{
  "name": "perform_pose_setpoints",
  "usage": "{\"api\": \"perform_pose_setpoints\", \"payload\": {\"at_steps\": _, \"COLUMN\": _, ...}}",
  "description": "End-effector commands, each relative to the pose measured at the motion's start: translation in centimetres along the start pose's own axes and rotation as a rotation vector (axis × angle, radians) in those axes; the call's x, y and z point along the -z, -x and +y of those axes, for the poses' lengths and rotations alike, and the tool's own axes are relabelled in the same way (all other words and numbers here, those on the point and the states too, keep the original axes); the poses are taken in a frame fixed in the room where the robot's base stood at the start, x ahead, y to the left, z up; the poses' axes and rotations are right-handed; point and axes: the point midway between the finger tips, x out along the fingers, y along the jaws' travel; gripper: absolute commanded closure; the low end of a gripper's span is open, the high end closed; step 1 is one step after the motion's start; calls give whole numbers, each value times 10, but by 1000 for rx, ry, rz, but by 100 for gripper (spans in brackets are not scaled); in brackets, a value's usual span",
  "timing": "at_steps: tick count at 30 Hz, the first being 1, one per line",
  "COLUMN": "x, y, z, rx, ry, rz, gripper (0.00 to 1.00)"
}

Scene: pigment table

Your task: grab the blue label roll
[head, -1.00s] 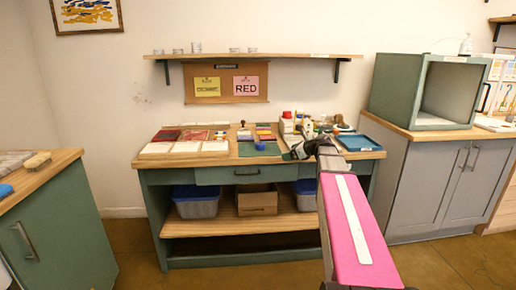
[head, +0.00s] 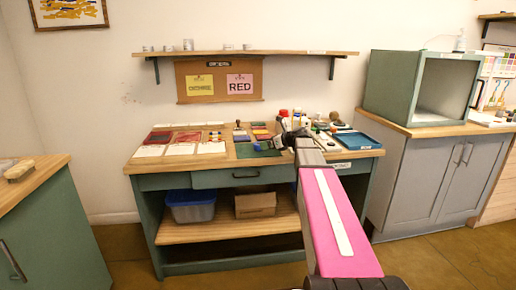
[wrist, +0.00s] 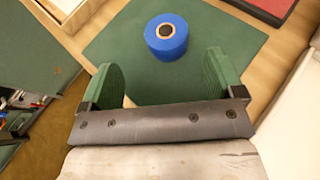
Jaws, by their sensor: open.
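The blue label roll (wrist: 166,47) stands on a dark green mat (wrist: 110,45) in the wrist view, with its brown-rimmed core facing up. My gripper (wrist: 165,74) is open and empty, its two green-padded fingers apart. The roll lies just beyond the fingertips, roughly centred between them, and nothing touches it. In the head view my gripper (head: 294,136) is over the workbench near the mat's right side.
The wooden bench top (head: 225,168) holds white sheets and colour swatches on the left, several bottles (head: 297,119) behind my gripper, and a blue tray (head: 357,141) at the right. A red-topped item (wrist: 268,8) lies near the mat's far right corner in the wrist view.

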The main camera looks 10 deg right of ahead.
Motion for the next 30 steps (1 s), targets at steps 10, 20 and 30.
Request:
{"api": "perform_pose_setpoints", "payload": {"at_steps": 10, "x": -1, "y": -29, "z": -6, "rx": 0, "ry": 1, "rz": 0, "gripper": 13}}
{"api": "perform_pose_setpoints", "payload": {"at_steps": 20, "x": 0, "y": -62, "z": -8, "rx": 0, "ry": 1, "rz": 0, "gripper": 13}}
{"api": "perform_pose_setpoints", "payload": {"at_steps": 30, "x": 0, "y": -61, "z": -8, "rx": 1, "ry": 1, "rz": 0, "gripper": 67}}
